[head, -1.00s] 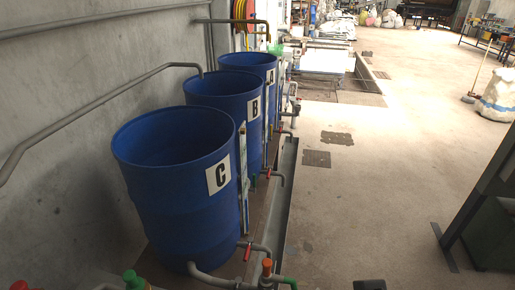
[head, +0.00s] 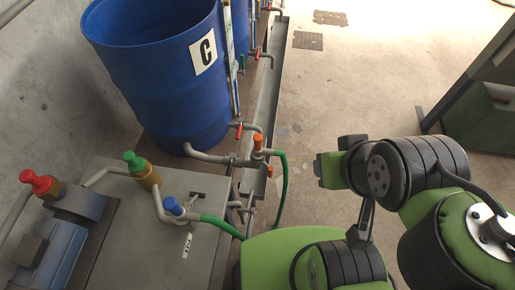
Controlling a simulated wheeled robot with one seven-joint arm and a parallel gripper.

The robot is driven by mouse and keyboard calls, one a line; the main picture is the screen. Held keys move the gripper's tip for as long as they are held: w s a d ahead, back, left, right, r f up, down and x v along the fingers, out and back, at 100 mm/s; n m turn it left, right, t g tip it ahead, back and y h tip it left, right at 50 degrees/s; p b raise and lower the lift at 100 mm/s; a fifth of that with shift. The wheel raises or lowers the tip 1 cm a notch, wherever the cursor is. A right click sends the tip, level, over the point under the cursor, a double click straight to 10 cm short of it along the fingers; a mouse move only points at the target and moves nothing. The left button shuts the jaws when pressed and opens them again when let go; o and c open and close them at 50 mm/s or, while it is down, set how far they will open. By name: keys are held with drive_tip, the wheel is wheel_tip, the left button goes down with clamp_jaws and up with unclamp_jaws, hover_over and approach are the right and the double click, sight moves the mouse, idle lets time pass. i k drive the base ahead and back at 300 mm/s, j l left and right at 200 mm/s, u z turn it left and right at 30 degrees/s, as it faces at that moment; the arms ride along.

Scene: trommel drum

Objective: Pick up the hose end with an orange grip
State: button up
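A hose fitting with an orange grip (head: 258,142) stands upright at the pipework in front of blue drum C, in the middle of the head view. A green hose (head: 283,185) leaves it to the right and curves down behind my green arm body. The outer part of my folded arm, with its black and green end (head: 330,168), is to the right of the orange grip and apart from it. I cannot make out gripper fingers there, nor whether they are open or shut. The orange grip looks free of any contact with my arm.
Blue drum C (head: 160,75) stands behind the pipes, with red-handled valves (head: 239,130) nearby. A grey bench (head: 195,240) at lower left carries red, green and blue-topped fittings. A long trough (head: 268,90) runs along the floor. The floor to the right is open, up to a dark green machine (head: 485,120).

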sight(259, 153)
drive_tip(key=u, duration=0.45)
drive_tip(key=k+u, duration=0.15)
drive_tip(key=u, duration=0.25)
drive_tip(key=j+u, duration=0.1)
drive_tip(key=u, duration=0.35)
drive_tip(key=k+j+u, duration=0.1)
drive_tip(key=u, duration=0.35)
drive_tip(key=j+u, duration=0.1)
drive_tip(key=u, duration=0.35)
drive_tip(key=j+u, duration=0.1)
drive_tip(key=u, duration=0.3)
drive_tip(key=j+u, duration=0.15)
drive_tip(key=u, duration=0.3)
drive_tip(key=l+z, duration=0.35)
drive_tip(key=l, duration=0.35)
drive_tip(key=l+z, duration=0.3)
drive_tip(key=l, duration=0.45)
